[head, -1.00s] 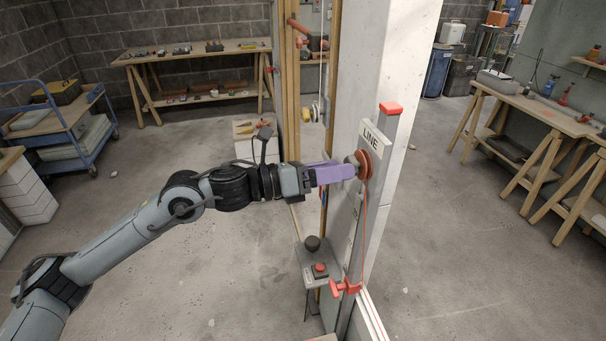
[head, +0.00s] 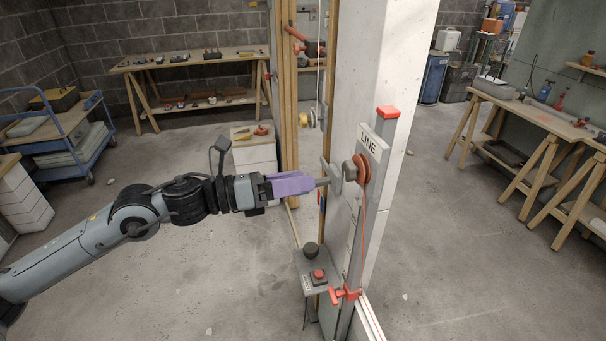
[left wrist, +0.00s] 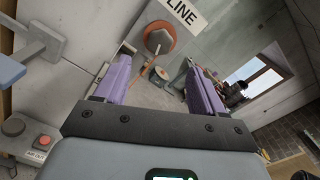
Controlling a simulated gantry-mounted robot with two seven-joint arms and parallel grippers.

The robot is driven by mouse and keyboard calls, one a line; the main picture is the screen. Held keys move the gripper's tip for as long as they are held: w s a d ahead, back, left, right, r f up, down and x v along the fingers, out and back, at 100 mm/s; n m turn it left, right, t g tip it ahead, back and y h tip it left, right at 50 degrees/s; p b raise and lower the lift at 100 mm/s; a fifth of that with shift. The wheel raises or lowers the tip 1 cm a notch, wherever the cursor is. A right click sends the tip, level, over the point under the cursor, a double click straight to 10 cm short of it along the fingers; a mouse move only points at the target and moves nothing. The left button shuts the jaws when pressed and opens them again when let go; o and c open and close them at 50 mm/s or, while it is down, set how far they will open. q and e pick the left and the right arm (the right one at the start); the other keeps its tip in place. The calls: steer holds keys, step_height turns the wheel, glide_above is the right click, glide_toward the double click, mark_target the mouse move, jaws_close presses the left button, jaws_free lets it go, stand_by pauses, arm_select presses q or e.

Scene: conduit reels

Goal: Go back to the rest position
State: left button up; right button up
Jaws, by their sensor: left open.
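My left gripper (head: 326,182) has purple fingers and is open, level, just left of the white post. In the left wrist view its two purple fingers (left wrist: 160,85) stand apart with nothing between them near the tips. An orange reel (head: 363,169) with a dark knob is mounted on the post's grey rail, right of the gripper and apart from it. The reel also shows in the left wrist view (left wrist: 160,37), beyond the fingers. An orange line runs down from the reel to a red clamp (head: 345,293). My right gripper is in neither view.
A white post (head: 390,60) with a "LINE" sign (head: 372,144) stands close to the gripper. Wooden benches stand at the back (head: 190,62) and right (head: 530,115). A blue cart (head: 65,130) is at left.

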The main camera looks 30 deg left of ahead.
arm_select(q)
steer(key=s+d+f+n+y+p, duration=0.1)
steer(key=s+d+f+n, duration=0.3)
steer(key=f, duration=0.4)
steer(key=s+d+f+n+t+y, duration=0.1)
steer(key=s+d+f+n, duration=0.1)
steer(key=d+f+n, duration=0.45)
steer(key=s+d+f+n+y+p, duration=0.15)
steer(key=s+f+n, duration=0.25)
steer(key=f, duration=0.5)
steer(key=s+a+f+n+g+y, duration=0.45)
steer(key=s+f+n, duration=0.3)
steer(key=n, duration=0.35)
steer(key=s+a+f+n+g+y, duration=0.4)
steer(key=s+f+n+g, duration=0.2)
steer(key=s+n, duration=0.4)
step_height(320, 180, up, 38)
steer(key=n+p, duration=0.1)
steer(key=p, duration=3.7)
steer(key=shift+w+n, duration=0.1)
steer(key=shift+n, duration=0.15)
